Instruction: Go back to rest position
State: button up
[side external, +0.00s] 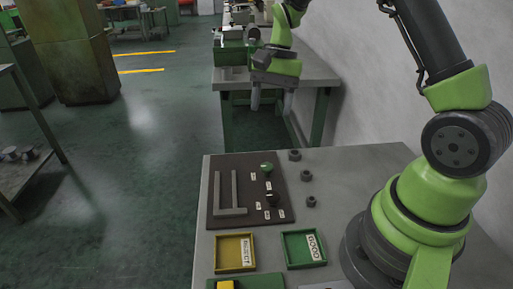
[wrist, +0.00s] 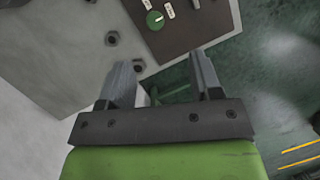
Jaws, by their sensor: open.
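My gripper (side external: 272,98) is raised above and beyond the far edge of the work table in the side external view. Its two fingers point down, spread apart, with nothing between them. In the wrist view my gripper (wrist: 162,82) also shows open and empty, with the floor and the table edge behind the fingers. The grey work table (side external: 355,165) carries a dark board (side external: 225,165) with a grey bracket, a green knob (side external: 267,168) and small white labels. My gripper touches none of these.
Several dark nuts (side external: 294,155) lie right of the board. A yellow tray (side external: 219,254) and a green tray (side external: 289,236) sit nearer the front. A wall (side external: 375,85) runs along the right. A second bench (side external: 315,70) stands behind my gripper. Open floor (side external: 150,170) is at left.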

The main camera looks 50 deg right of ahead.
jog(key=s+a+r+n+t+h, duration=0.1)
jog(key=s+a+r+n+t, duration=0.35)
jog(key=r, duration=0.65)
jog(key=s+a+r+n+t, duration=0.1)
jog(key=s+a+r+n, duration=0.1)
jog(key=s, duration=0.4)
jog(key=s+a+r+n+t, duration=0.1)
jog(key=s+a+n+t, duration=0.1)
jog(key=s, duration=0.4)
jog(key=shift+s+a+r+h, duration=0.2)
jog(key=shift+s+r+h, duration=0.1)
jog(key=shift+s+r, duration=0.1)
jog(key=shift+w+f+t, duration=0.1)
jog(key=shift+t, duration=0.15)
